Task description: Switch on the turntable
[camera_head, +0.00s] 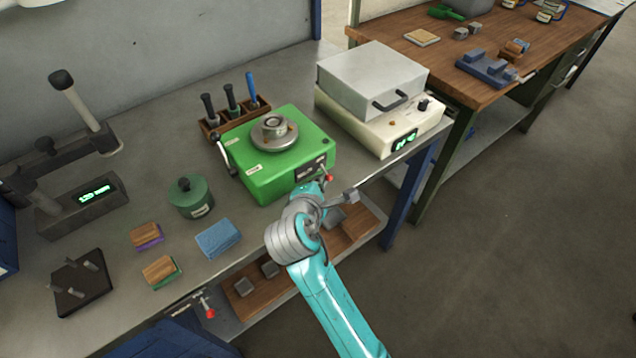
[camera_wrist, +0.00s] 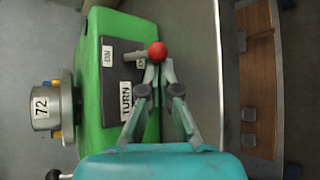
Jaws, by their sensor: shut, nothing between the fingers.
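The turntable is a green box (camera_head: 262,178) on the bench, with a round grey platter (camera_head: 273,134) on top. Its dark front panel (camera_wrist: 112,85) carries an "ON" label, a "TURN…" label and another label partly hidden by the lever and my fingers. A grey switch lever with a red ball tip (camera_wrist: 157,51) sticks out from the panel; the red ball also shows in the head view (camera_head: 329,178). My gripper (camera_wrist: 159,67) is shut and empty, its fingertips right by the red ball. I cannot tell whether they touch it or which way the lever is set.
A white heater-like box (camera_head: 365,100) stands right of the turntable, and a tool rack (camera_head: 234,114) behind it. A green canister (camera_head: 190,197) and a blue block (camera_head: 218,237) lie left. A lower shelf (camera_head: 330,247) runs below; open floor lies right.

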